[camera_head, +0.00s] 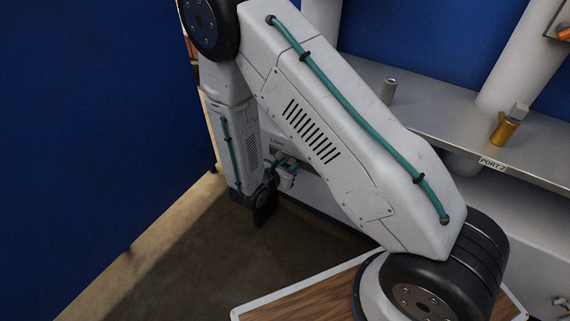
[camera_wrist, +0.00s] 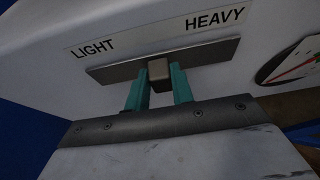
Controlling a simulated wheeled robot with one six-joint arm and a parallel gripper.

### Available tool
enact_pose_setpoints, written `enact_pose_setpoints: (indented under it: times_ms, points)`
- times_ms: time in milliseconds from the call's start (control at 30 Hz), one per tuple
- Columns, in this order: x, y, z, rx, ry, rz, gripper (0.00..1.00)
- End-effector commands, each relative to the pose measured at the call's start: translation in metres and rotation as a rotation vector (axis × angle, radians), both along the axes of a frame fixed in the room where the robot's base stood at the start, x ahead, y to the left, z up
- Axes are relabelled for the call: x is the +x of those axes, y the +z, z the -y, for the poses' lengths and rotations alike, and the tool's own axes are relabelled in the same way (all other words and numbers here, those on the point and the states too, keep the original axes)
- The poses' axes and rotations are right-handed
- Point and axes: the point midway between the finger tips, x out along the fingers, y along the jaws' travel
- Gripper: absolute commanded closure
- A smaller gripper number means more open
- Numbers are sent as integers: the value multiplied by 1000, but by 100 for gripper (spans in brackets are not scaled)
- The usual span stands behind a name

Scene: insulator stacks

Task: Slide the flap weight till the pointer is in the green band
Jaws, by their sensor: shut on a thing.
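In the wrist view the flap weight (camera_wrist: 160,68) is a small grey-brown block on a flat grey metal plate (camera_wrist: 212,52). The plate lies below the words LIGHT at left and HEAVY at right. The block sits near the middle of the plate. My gripper (camera_wrist: 159,80) has its two teal fingers shut on the block, one on each side. A round dial (camera_wrist: 285,68) with a red pointer (camera_wrist: 298,69) is cut off by the right edge, so the pointer's place against the green band is unclear. In the head view my arm hides most of this area.
In the head view a grey shelf (camera_head: 440,125) with a PORT 2 label (camera_head: 492,164) runs along the right. A brass fitting (camera_head: 507,127) and a small grey cylinder (camera_head: 389,91) stand on it. White columns rise behind. A blue wall (camera_head: 85,130) closes the left side.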

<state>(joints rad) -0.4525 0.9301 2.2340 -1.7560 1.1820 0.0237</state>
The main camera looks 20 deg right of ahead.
Motion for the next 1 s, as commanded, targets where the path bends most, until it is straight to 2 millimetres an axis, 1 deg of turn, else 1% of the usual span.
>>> enact_pose_setpoints:
  times_ms: [167, 200, 233, 267, 500, 600, 667, 900, 1000]
  points:
    - [1, 0, -1, 0, 1, 0, 100]
    - [1, 0, -1, 0, 1, 0, 65]
    - [1, 0, -1, 0, 1, 0, 57]
    - [1, 0, -1, 0, 1, 0, 55]
    - [1, 0, 0, 0, 0, 0, 55]
    - [-2, 2, -4, 1, 1, 1, 55]
    - [-5, 5, -10, 1, 3, 1, 55]
    - [-28, 21, -41, 1, 4, 1, 55]
    - [-35, 26, -51, 1, 4, 1, 55]
